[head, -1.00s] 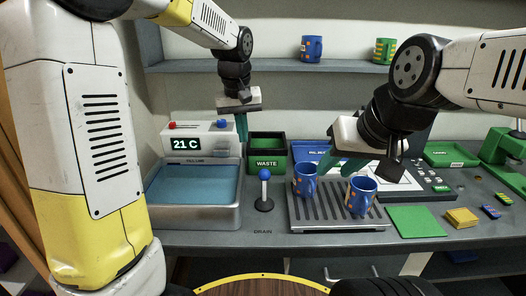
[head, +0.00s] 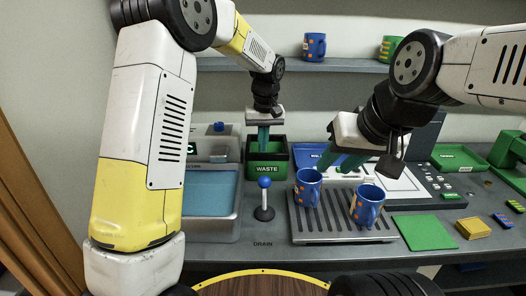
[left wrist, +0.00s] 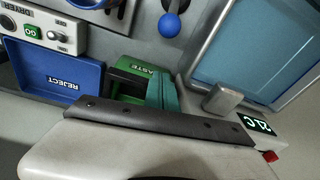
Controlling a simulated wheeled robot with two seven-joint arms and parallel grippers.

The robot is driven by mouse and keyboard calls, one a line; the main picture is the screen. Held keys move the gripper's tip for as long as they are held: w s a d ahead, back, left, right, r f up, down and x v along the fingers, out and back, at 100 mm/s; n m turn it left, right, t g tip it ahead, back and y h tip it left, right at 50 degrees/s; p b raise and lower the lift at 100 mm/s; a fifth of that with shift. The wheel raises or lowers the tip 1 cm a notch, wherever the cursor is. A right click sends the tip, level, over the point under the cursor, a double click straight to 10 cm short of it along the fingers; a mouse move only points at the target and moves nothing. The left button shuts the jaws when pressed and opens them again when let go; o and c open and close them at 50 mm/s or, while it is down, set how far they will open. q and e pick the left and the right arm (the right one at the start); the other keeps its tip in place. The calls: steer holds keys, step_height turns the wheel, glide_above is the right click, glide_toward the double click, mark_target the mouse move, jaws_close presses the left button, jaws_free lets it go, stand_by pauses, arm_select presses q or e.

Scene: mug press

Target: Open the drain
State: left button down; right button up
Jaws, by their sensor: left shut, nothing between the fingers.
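The drain lever (head: 264,200) is a short upright post with a blue ball on top, on the bench above the label DRAIN. It also shows in the left wrist view (left wrist: 169,24), near the top edge. It stands just right of the water basin (head: 210,233), which holds blue water. My left gripper (head: 263,143) is shut and empty, pointing down over the front of the green WASTE bin, behind and above the lever and apart from it. My right gripper (head: 338,162) is behind the two blue mugs on the slatted tray; its fingertips are partly hidden, and its fingers look spread.
Two blue mugs (head: 308,187) (head: 367,205) stand on the slatted tray (head: 330,236) right of the lever. The WASTE bin (head: 280,170) is behind the lever. A blue REJECT tray (left wrist: 55,75) lies beside the bin. The bench in front of the lever is clear.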

mark_target(265, 193)
arm_select(q)
steer(key=f, duration=0.8)
steer(key=shift+w+a+f, duration=0.25)
steer(key=shift+w+f, duration=0.1)
steer(key=shift+w, duration=0.05)
steer(key=s, duration=0.3)
steer(key=shift+s+d+r, duration=0.3)
steer(key=shift+s, duration=0.05)
steer(key=shift+s+r, duration=0.1)
